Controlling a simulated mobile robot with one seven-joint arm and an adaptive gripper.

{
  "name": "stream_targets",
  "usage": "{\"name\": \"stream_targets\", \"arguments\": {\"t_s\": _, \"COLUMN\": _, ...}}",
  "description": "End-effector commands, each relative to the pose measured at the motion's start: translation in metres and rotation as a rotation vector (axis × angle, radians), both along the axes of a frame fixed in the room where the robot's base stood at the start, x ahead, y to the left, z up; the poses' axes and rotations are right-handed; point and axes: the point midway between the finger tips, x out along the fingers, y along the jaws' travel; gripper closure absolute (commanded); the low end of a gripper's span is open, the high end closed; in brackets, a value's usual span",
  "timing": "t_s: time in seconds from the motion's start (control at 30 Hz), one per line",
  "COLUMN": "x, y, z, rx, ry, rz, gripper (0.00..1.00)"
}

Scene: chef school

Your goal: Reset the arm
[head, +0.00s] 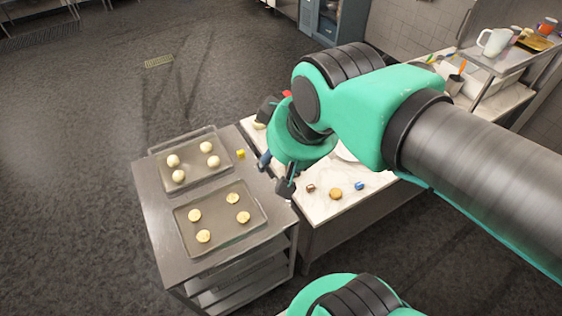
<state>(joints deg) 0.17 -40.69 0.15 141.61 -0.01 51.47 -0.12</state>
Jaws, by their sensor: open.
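My green and black arm reaches in from the right and bends down over the metal cart and the white-topped counter. My gripper (275,174) hangs below the wrist near the gap between cart and counter. Its dark fingers are spread apart and I see nothing between them. The wrist hides part of the counter behind it.
The metal cart (153,207) bears a back tray (193,177) with pale dough balls and a front tray (220,222) with yellowish rounds. A small yellow item (241,154) lies beside them. The counter (318,208) holds a round orange-brown item (336,193) and a small blue item (359,185). Open floor lies left.

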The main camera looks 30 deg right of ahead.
Motion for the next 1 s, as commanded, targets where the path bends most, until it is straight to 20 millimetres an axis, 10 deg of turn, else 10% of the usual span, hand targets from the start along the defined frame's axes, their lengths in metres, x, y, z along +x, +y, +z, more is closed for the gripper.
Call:
{"name": "stream_targets", "arguments": {"t_s": 0.67, "x": -0.014, "y": 0.001, "z": -0.009, "rx": 0.001, "ry": -0.012, "rz": 0.000, "gripper": 0.57}}
{"name": "stream_targets", "arguments": {"t_s": 1.0, "x": -0.014, "y": 0.001, "z": -0.052, "rx": 0.001, "ry": -0.012, "rz": 0.000, "gripper": 0.57}}
